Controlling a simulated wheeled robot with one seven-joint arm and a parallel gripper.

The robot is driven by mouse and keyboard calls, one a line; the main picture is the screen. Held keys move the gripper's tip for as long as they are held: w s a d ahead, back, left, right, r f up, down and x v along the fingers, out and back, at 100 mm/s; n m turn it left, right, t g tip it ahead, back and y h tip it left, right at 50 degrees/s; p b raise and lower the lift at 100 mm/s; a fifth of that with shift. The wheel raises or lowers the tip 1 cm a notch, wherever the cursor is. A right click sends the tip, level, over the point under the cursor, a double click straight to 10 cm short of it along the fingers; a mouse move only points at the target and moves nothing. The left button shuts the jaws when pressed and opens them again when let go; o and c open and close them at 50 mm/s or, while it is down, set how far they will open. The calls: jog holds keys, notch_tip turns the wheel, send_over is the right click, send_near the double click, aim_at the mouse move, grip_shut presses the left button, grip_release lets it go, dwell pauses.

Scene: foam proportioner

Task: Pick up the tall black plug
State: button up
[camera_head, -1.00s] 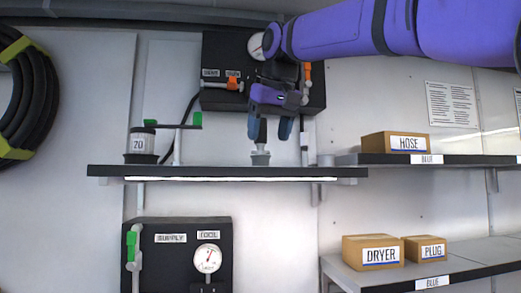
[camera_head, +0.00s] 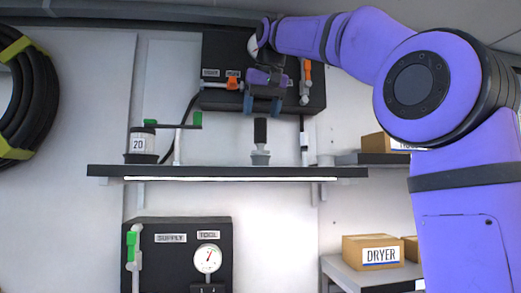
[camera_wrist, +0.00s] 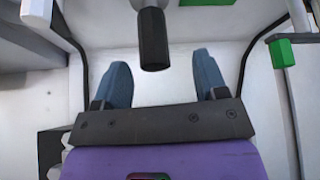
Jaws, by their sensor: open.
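The tall black plug (camera_head: 260,131) stands upright in a grey fitting (camera_head: 260,157) on the middle shelf. In the wrist view the black plug (camera_wrist: 153,42) lies just beyond the fingertips, roughly centred between them. My gripper (camera_head: 263,112) is open and empty, with blue fingers, and appears just above the plug's top in the head view. In the wrist view my gripper (camera_wrist: 163,72) shows a clear gap between its two fingers. No contact with the plug is visible.
A black panel (camera_head: 222,98) with orange-handled valves is behind my gripper. On the shelf (camera_head: 215,172), left of the plug, stand a green-handled valve (camera_head: 178,145) and a container marked 20 (camera_head: 139,145). A grey cylinder (camera_head: 325,160) stands at right. A DRYER box (camera_head: 373,251) sits lower right.

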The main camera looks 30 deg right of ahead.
aim_at(261, 118)
jog(key=shift+d+x, duration=0.15)
jog(key=shift+x, duration=1.35)
jog(key=shift+d+x, duration=0.2)
jog(key=shift+x, duration=1.35)
jog(key=shift+s, duration=0.1)
jog(key=c, duration=1.1)
jog(key=shift+r, duration=1.6)
jog(key=shift+s+r, duration=0.2)
jog(key=shift+r, duration=0.05)
jog(key=s, duration=0.5)
jog(key=s+a+r, duration=0.1)
jog(key=s, duration=0.4)
jog(key=s+a, duration=0.1)
jog(key=s, duration=0.4)
jog(key=shift+s+a+r, duration=0.2)
jog(key=shift+s+a, duration=0.05)
